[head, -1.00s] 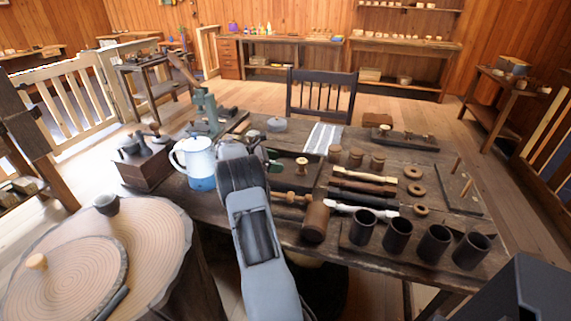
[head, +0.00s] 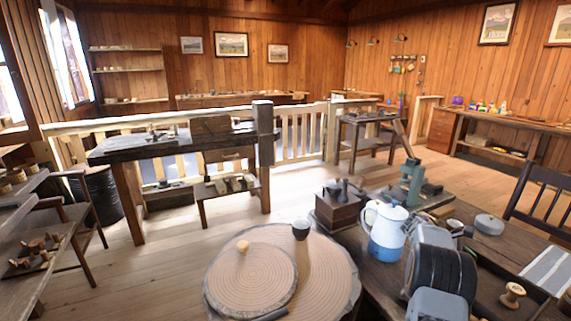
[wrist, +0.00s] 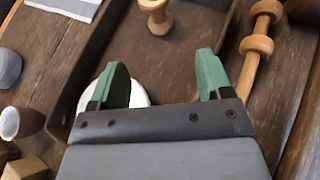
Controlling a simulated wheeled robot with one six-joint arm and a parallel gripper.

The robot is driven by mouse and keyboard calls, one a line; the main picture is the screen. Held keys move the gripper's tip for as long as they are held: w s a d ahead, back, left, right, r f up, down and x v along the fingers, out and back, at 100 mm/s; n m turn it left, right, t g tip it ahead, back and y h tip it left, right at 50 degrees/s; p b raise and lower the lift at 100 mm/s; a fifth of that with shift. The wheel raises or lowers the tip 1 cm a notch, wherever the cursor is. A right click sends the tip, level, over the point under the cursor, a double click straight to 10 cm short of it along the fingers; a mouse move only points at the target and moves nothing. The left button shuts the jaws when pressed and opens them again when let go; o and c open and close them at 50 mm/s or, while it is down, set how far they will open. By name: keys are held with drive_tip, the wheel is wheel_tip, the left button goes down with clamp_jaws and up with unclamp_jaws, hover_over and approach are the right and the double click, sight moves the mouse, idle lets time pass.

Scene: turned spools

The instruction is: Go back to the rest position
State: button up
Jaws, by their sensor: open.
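My gripper (wrist: 163,72) shows in the wrist view with its two green fingers well apart and nothing between them. It is over a dark wooden tray (wrist: 110,60) on the workbench. A pale wooden spool (wrist: 155,15) stands in the tray beyond the fingertips. It also shows in the head view (head: 512,293) at the lower right. A white round thing (wrist: 141,96) is partly hidden behind the left finger. In the head view my arm covers part of the bench, and the fingers cannot be made out there.
A white and blue jug (head: 386,238) stands close left of my arm, near a wooden grinder box (head: 337,208) and a green press (head: 411,180). A round stump table (head: 325,270) is left of the bench. A turned rod (wrist: 257,45) lies right of the tray. Open floor (head: 170,270) lies left.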

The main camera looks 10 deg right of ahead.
drive_tip(key=a+r+m+t+y+p, duration=0.1)
drive_tip(key=a+r+t+p, duration=0.1)
drive_tip(key=a+r, duration=0.45)
drive_tip(key=a+r+m+t+y+p, duration=0.1)
drive_tip(key=a+r+t+p, duration=0.2)
drive_tip(key=a, duration=0.6)
drive_tip(key=a+r+m+t+y+p, duration=0.1)
drive_tip(key=a+r+t+y+p, duration=0.1)
drive_tip(key=a+r, duration=0.35)
drive_tip(key=s+a+r+m+t+y+p, duration=0.1)
drive_tip(key=s+a+m+y+p, duration=0.1)
drive_tip(key=s+a, duration=0.2)
drive_tip(key=s+a+r+m+t+y+p, duration=0.1)
drive_tip(key=s+a, duration=0.3)
drive_tip(key=a, duration=0.7)
drive_tip(key=s+a+r+m+t+y+p, duration=0.1)
drive_tip(key=s+a+m+t+y+p, duration=0.1)
drive_tip(key=s+a, duration=0.3)
drive_tip(key=a+m+t+p, duration=0.1)
drive_tip(key=a, duration=0.1)
drive_tip(key=shift+a+y, duration=0.3)
drive_tip(key=shift+y, duration=0.1)
